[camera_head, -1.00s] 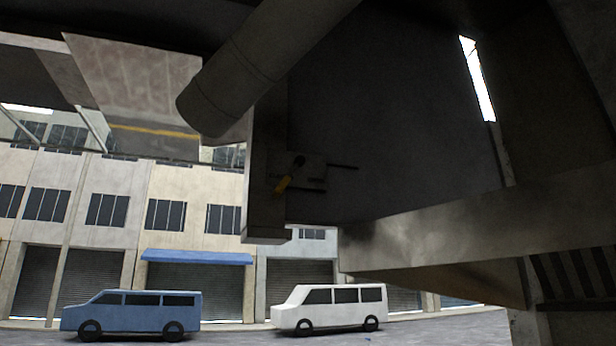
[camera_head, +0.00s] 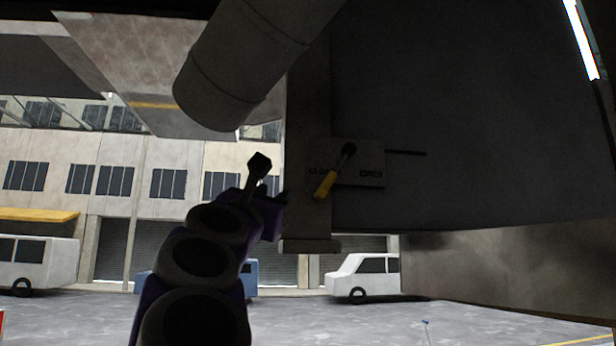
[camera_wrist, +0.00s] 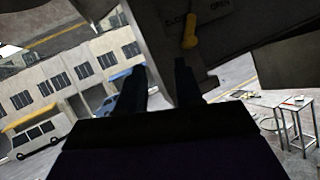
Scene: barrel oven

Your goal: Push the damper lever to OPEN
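The damper lever is a dark pivot with a yellow handle (camera_head: 326,184), hanging down and slightly left. It is mounted on a grey plate (camera_head: 372,174) marked CLOSED at left, partly covered, and OPEN at right. The yellow handle also shows at the top of the wrist view (camera_wrist: 190,30), beyond the fingers and to their right. My gripper (camera_head: 271,181) is left of the handle in the head view and apart from it. In the wrist view its two dark fingers (camera_wrist: 158,84) are spread with nothing between them.
A grey post (camera_head: 308,110) stands just left of the plate, and a thick pipe (camera_head: 230,75) slants above my gripper. A dark rod (camera_head: 406,153) sticks out right of the plate. The wrist view shows small tables (camera_wrist: 280,108) at right. Vehicles stand in the street behind.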

